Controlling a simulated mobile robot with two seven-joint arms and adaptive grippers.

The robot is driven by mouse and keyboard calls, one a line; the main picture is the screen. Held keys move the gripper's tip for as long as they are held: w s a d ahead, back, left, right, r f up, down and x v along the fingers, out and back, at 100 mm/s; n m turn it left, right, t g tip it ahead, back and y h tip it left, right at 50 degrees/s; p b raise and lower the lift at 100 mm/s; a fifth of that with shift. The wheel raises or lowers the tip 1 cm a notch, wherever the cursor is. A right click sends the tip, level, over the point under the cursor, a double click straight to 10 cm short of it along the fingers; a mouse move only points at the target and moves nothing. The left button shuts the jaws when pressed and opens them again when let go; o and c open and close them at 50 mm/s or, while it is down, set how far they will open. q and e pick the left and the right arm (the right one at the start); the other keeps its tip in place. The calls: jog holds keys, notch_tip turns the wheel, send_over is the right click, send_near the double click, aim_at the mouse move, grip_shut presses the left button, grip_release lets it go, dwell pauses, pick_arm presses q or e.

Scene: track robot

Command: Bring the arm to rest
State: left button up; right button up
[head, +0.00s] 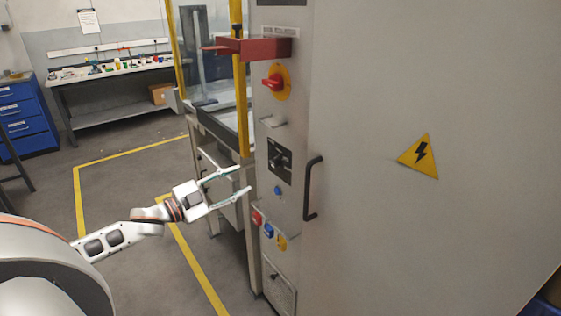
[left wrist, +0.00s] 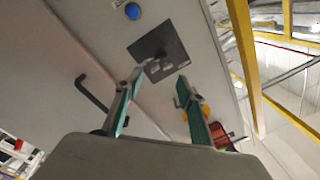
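My left arm (head: 110,240) reaches in from the lower left of the head view. Its gripper (head: 243,180) is open and empty, with its two fingers spread and pointing at the narrow side of a grey cabinet (head: 350,80). In the left wrist view the open fingers (left wrist: 160,80) point toward a black square switch plate (left wrist: 160,50) with a blue button (left wrist: 133,11) near it. Nothing is between the fingers. I cannot tell the exact gap to the cabinet. My right gripper is not in view.
The cabinet carries a red rotary switch (head: 273,82), a red bracket (head: 255,48) jutting out above it, and a black door handle (head: 312,188). A yellow-posted frame (head: 241,100) stands behind the gripper. A workbench (head: 110,72) and blue drawers (head: 25,120) are far back; floor (head: 125,180) is open left.

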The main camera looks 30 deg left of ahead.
pick_arm(q)
jog(key=s+d+f+n+g+y, duration=0.1)
jog(key=s+d+f+n, duration=0.15)
jog(key=f, duration=0.45)
jog(key=s+d+f+n+y, duration=0.1)
jog(key=s+d+f, duration=0.15)
jog(key=f, duration=0.35)
jog(key=s+d+f+n+g+y, duration=0.1)
jog(key=s+d+f+n+g, duration=0.1)
jog(key=s+d+f, duration=0.6)
jog(key=s+d+f+n+g, duration=0.3)
jog(key=s+d+f, duration=0.5)
jog(key=d, duration=0.5)
notch_tip(320, 180, down, 3)
jog(key=shift+s+d+r+y, duration=0.15)
jog(key=shift+s+d+y, duration=0.2)
jog(key=shift+s+y, duration=0.05)
